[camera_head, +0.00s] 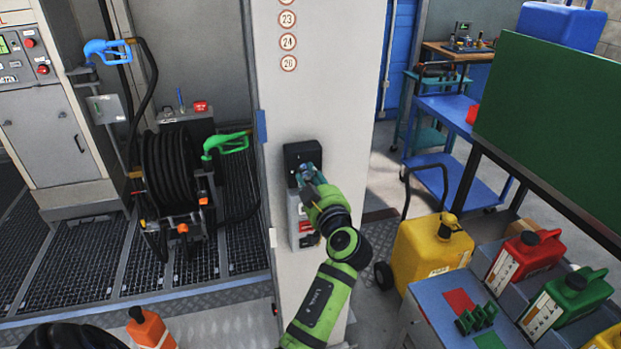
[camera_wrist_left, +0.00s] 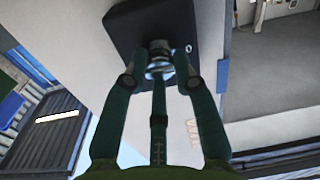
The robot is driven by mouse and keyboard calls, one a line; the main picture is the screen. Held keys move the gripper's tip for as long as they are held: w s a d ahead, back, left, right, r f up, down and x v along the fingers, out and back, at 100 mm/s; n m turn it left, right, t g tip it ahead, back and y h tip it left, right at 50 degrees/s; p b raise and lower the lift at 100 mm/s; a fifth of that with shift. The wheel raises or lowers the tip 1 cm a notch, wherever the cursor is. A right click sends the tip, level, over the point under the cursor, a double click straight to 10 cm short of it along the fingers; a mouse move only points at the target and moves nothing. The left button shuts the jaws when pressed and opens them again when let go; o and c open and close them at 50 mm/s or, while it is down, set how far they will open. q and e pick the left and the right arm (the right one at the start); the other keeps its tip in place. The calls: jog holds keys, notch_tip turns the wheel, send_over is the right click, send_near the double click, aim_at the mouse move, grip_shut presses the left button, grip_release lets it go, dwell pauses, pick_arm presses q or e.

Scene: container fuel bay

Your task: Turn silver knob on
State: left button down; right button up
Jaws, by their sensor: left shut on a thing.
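The silver knob (camera_wrist_left: 160,57) sits on a black switch box (camera_wrist_left: 187,25) fixed to a pale pillar. In the left wrist view my left gripper (camera_wrist_left: 161,74) has its dark green fingers closed around the knob, and a "0" mark shows on the box to its right. In the head view the black box (camera_head: 298,153) is on the pillar's front, and my left gripper (camera_head: 308,174) reaches up to its lower part. There the knob is hidden behind the fingers. My right gripper is in neither view.
A panel (camera_head: 304,226) with red and black parts is just below the box. Left are a hose reel (camera_head: 172,168) and a green nozzle (camera_head: 226,144). Right are a yellow fuel can (camera_head: 432,250), a blue cart (camera_head: 443,180) and a bench with red and green cans.

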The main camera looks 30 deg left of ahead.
pick_arm(q)
jog(key=shift+a+r, duration=0.1)
jog(key=shift+r, duration=0.05)
jog(key=shift+m+b, duration=0.8)
jog(key=shift+m, duration=0.4)
jog(key=m, duration=0.2)
jog(key=shift+r+m+b, duration=0.1)
jog(key=shift+m+b, duration=0.3)
jog(key=m, duration=0.3)
jog(key=shift+r+m+t, duration=0.15)
jog(key=shift+m+t, duration=0.15)
jog(key=shift+t, duration=0.1)
jog(key=shift+m, duration=1.6)
jog(key=c, duration=1)
grip_release()
jog(key=shift+w, duration=0.1)
jog(key=shift+f, duration=0.3)
